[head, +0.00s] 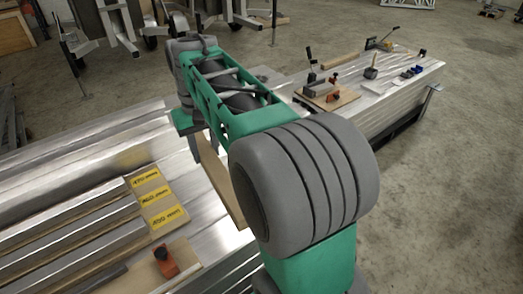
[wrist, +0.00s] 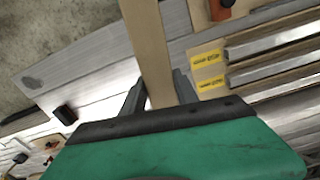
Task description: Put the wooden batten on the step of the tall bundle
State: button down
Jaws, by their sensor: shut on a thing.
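The wooden batten (wrist: 148,40) is a long, flat, pale strip. In the wrist view it runs from the top edge down between the two dark fingers of my gripper (wrist: 158,88), which are shut on it. Its near end is hidden behind my gripper's body. In the head view part of the batten (head: 218,178) shows beside my arm, over the bright metal surface; my arm hides the rest and most of my gripper. Long aluminium profiles (head: 70,130) lie stacked in levels at the left. I cannot tell which part is the step of the tall bundle.
A wooden board with yellow labels (head: 152,198) and aluminium bars lies at lower left. An orange-handled tool (head: 165,262) sits near the front. A metal bench (head: 415,85) with clamps and small tools stands at the right.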

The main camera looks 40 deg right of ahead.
jog(key=w+d+f+m+b, duration=0.2)
jog(key=w+f+m, duration=0.5)
jog(key=m, duration=1)
jog(key=w+d+f+m+b, duration=0.3)
jog(key=f+m, duration=0.5)
jog(key=m, duration=0.9)
jog(key=f, duration=0.3)
jog(key=w+f, duration=0.1)
jog(key=f, duration=0.6)
jog(key=shift+w+a+b, duration=0.15)
jog(key=shift+a+b, duration=0.05)
jog(key=shift+b, duration=0.1)
jog(key=shift+f, duration=0.2)
jog(key=c, duration=0.9)
grip_release()
